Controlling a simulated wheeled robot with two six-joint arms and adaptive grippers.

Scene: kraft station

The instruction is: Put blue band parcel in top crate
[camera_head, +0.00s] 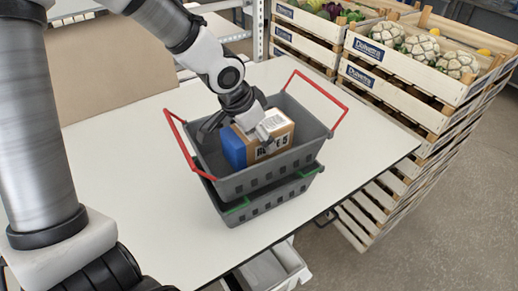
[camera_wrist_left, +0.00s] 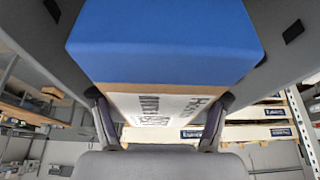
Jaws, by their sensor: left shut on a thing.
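The blue band parcel (camera_head: 281,139) is a brown box with a blue end and a white printed label. In the head view it is inside the top crate (camera_head: 262,175), a grey crate with red handles. My left gripper (camera_head: 243,121) comes down from above and is shut on the parcel. In the left wrist view the parcel's blue face (camera_wrist_left: 165,40) fills the upper middle, between the two fingers of the left gripper (camera_wrist_left: 160,122). Grey crate walls flank it. Whether the parcel touches the crate floor is hidden. My right gripper is not seen.
The top crate is stacked on a lower grey crate (camera_head: 268,203) with green handles, on a white table (camera_head: 125,165). The table is clear to the left. Stacked wooden crates of vegetables (camera_head: 405,75) stand beyond its right edge. A cardboard panel (camera_head: 110,65) stands at the back left.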

